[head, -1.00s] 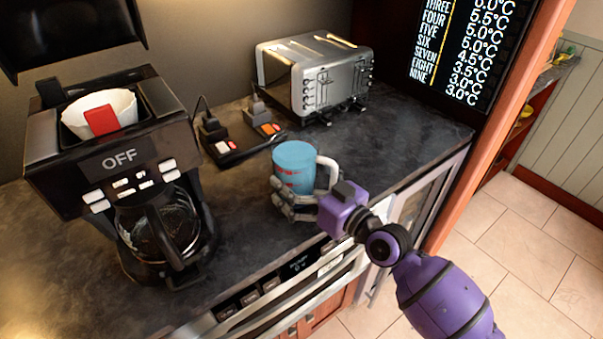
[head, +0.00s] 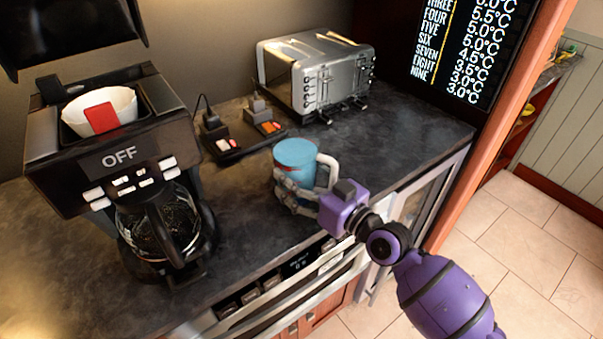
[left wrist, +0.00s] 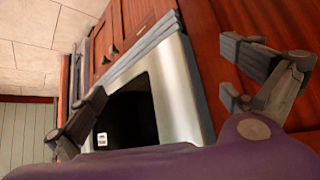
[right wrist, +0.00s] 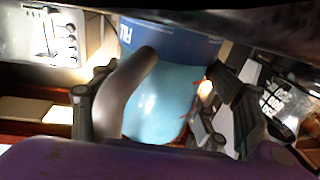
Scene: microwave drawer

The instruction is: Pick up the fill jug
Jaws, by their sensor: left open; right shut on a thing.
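The fill jug (head: 296,157) is light blue with a white handle and stands upright on the dark counter near its front edge, or just over it; I cannot tell which. My right gripper (head: 293,193) is shut around its lower body from the front right. In the right wrist view the jug's blue body (right wrist: 165,105) and part of its lettering show between the fingers, with the handle in front. My left gripper (left wrist: 175,95) is open and empty, in front of a steel-framed drawer front with a dark window (left wrist: 125,115). It is outside the head view.
A coffee maker (head: 125,150) with a glass carafe (head: 165,228) stands left of the jug. A steel toaster (head: 318,75) is behind it, and small switches or plugs (head: 240,140) lie on the counter (head: 400,140) between. The counter to the right is clear.

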